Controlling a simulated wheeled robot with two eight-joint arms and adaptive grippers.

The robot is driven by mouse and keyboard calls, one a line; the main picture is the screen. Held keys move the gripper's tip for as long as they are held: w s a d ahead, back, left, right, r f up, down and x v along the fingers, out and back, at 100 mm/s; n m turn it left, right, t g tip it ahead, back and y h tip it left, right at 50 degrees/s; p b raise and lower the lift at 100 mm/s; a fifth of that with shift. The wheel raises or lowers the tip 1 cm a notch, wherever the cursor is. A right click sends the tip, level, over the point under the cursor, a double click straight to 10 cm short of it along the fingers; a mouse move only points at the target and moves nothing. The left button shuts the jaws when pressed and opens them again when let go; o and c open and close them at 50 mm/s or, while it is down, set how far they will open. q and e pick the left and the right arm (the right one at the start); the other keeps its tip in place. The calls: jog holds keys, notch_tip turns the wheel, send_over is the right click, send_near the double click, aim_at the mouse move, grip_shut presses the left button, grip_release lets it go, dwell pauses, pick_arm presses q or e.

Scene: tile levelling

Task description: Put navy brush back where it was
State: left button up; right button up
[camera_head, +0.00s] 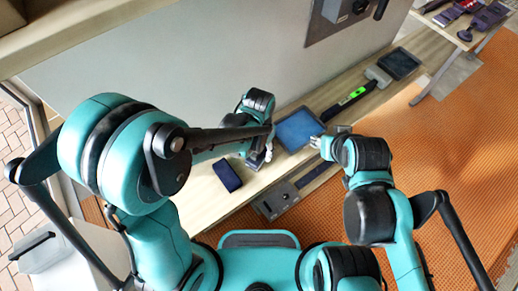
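A small dark navy block (227,175), which may be the navy brush, lies on the wooden shelf left of my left gripper. No bristles or handle can be made out on it. My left gripper (259,158) points down at the shelf, beside a blue flat panel (298,129) with a dark rim. Its fingers are small and partly hidden, so I cannot tell whether they hold anything. My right gripper (317,142) is at the panel's right edge, pointing left. I cannot tell whether it touches the panel or how far its fingers are apart.
A long dark tool with a green section (352,98) and a dark tray-like thing (399,64) lie farther right on the shelf (330,93). A grey metal tool (283,197) lies at its front edge. A wall stands behind; orange matting (450,140) covers the floor.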

pick_arm(q)
jog(key=shift+r, duration=0.15)
jog(key=shift+r+p, duration=0.25)
jog(key=shift+p, duration=0.05)
notch_tip(320, 180, up, 12)
jog(key=p, duration=0.2)
jog(key=shift+f, duration=0.15)
dwell(0.4)
